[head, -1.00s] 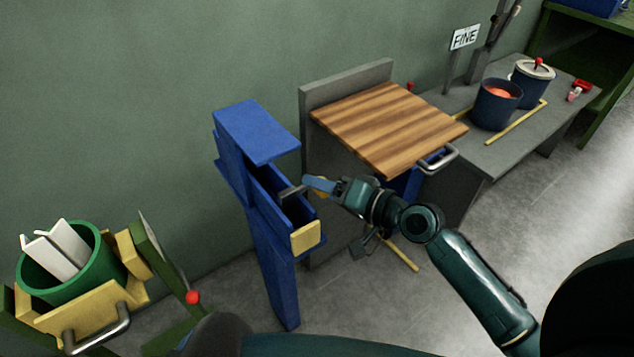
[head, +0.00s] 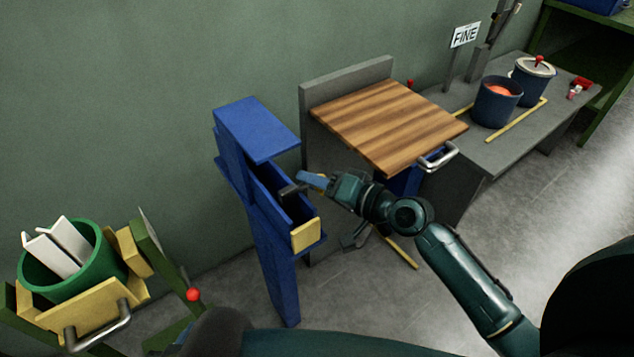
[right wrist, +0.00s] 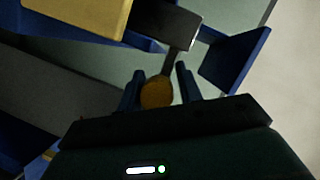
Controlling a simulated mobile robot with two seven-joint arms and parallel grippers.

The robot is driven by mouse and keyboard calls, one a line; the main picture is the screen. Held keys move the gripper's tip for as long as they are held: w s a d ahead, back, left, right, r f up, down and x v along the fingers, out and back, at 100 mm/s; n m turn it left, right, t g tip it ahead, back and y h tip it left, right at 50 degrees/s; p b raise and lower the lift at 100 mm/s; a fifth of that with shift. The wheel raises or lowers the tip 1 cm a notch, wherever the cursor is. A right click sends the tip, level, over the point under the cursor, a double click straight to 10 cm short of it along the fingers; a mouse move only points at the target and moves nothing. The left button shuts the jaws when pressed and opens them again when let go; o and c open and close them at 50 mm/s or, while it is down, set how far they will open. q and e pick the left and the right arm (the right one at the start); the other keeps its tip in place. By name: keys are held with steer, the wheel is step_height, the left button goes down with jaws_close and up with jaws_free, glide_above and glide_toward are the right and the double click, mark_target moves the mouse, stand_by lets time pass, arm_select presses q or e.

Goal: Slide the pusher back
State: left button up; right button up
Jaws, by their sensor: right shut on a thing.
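The pusher (head: 291,190) is a dark grey bar that sticks out over the right side of a blue trough (head: 262,187) on a blue post. A yellow block (head: 305,236) closes the trough's near end. My right gripper (head: 311,181) is at the pusher's outer end, its blue fingers beside the trough. In the right wrist view, the fingers stand either side of a round tan knob (right wrist: 157,92), and the gripper is shut on it. The dark bar (right wrist: 165,22) shows beyond the fingertips. The knob is mostly hidden in the head view. My left gripper is out of view.
A wooden-topped table (head: 388,124) with a metal handle stands close right of the trough. A green bucket (head: 106,262) with white pieces sits in a yellow holder at lower left, near a red ball (head: 193,294). A grey bench (head: 480,150) holds dark pots.

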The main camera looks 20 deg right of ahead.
steer(key=shift+d+f, duration=0.1)
steer(key=shift+f, duration=0.2)
jaws_close()
steer(key=w, duration=0.1)
steer(key=w+a, duration=0.1)
steer(key=w, duration=0.2)
steer(key=shift+w+a+f, duration=0.1)
steer(key=shift+a, duration=0.15)
steer(key=o, duration=0.8)
jaws_free()
steer(key=shift+o, duration=0.6)
steer(key=shift+a, duration=0.1)
